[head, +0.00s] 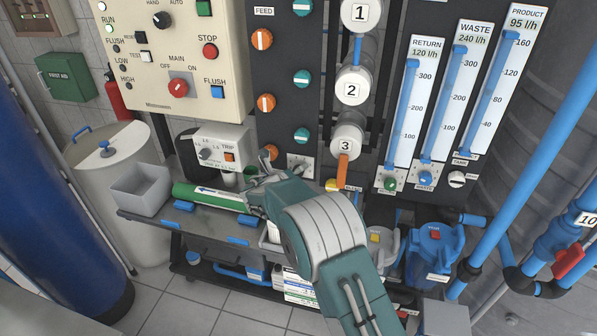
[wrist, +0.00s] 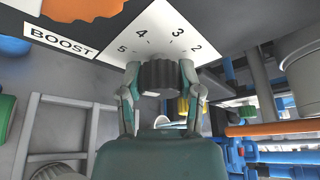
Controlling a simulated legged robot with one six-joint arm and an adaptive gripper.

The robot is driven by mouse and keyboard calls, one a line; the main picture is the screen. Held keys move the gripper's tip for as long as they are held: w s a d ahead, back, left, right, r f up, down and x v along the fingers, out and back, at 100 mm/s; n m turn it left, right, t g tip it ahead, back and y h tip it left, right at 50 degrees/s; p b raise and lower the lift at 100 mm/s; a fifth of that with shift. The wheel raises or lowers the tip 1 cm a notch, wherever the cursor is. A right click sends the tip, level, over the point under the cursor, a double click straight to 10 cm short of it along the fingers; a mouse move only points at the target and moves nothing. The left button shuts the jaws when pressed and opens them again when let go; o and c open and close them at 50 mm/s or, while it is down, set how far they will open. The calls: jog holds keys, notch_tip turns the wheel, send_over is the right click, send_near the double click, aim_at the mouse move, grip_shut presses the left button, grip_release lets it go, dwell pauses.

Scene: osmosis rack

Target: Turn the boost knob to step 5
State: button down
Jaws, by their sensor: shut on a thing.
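The boost knob (wrist: 158,77) is a dark ribbed knob in the wrist view. It sits below a white dial plate (wrist: 152,32) marked 2, 3, 4 and 5, next to a BOOST label (wrist: 60,43). My gripper (wrist: 160,70) is shut on the knob, with one finger on each side. No pointer mark on the knob is clear, so I cannot tell its step.
A green cylinder (head: 208,196) lies on the shelf left of my gripper, with a grey bin (head: 140,190) beyond it. The TRIP box (head: 222,148) is close above.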

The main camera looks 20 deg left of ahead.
jog(key=shift+a+n, duration=0.2)
jog(key=shift+n, duration=0.4)
jog(key=shift+h, duration=0.3)
jog(key=shift+c, duration=1.3)
grip_release()
jog(key=shift+a, duration=0.25)
jog(key=shift+d, duration=0.1)
jog(key=shift+s, duration=0.2)
jog(key=v, duration=1.1)
jog(key=shift+s+f, duration=0.2)
jog(key=shift+s, duration=0.05)
jog(key=shift+a, duration=0.25)
